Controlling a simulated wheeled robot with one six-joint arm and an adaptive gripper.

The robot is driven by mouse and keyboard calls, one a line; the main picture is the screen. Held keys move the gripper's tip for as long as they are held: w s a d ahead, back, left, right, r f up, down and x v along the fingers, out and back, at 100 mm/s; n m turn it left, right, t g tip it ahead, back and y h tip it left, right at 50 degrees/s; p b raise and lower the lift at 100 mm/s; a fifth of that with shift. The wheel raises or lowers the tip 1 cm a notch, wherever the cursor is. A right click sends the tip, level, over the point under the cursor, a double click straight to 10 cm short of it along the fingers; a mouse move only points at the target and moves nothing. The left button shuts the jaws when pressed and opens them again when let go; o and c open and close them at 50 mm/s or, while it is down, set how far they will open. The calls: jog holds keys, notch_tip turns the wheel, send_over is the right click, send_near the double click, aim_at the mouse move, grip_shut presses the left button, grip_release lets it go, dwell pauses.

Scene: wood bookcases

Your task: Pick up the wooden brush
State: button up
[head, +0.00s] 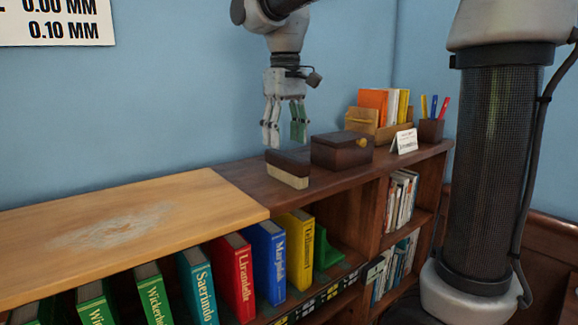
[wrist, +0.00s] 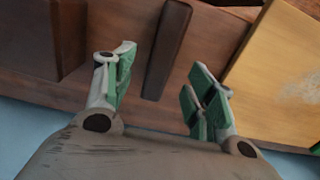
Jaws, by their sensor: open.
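The wooden brush (head: 288,167) has a dark brown back and pale bristles. It rests bristles-down on the dark bookcase top, left of a dark wooden box. In the wrist view the brush (wrist: 167,50) is a long dark bar lying between the two fingers, further off than their tips. My gripper (head: 284,142) is open and empty, pointing down above the brush, with a gap between. In the wrist view the green-padded fingers (wrist: 157,72) stand apart on either side of the brush, touching nothing.
The dark box (head: 341,150) stands close right of the brush. Behind are a wooden organizer (head: 382,132), a white card (head: 404,141) and a pen cup (head: 431,130). A lighter board (head: 130,228) lies left. Several books (head: 231,277) fill the shelf below. The blue wall is behind.

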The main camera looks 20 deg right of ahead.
aim_at(286, 154)
jog(key=f, duration=0.5)
jog(key=shift+s, duration=0.2)
jog(key=c, duration=1.2)
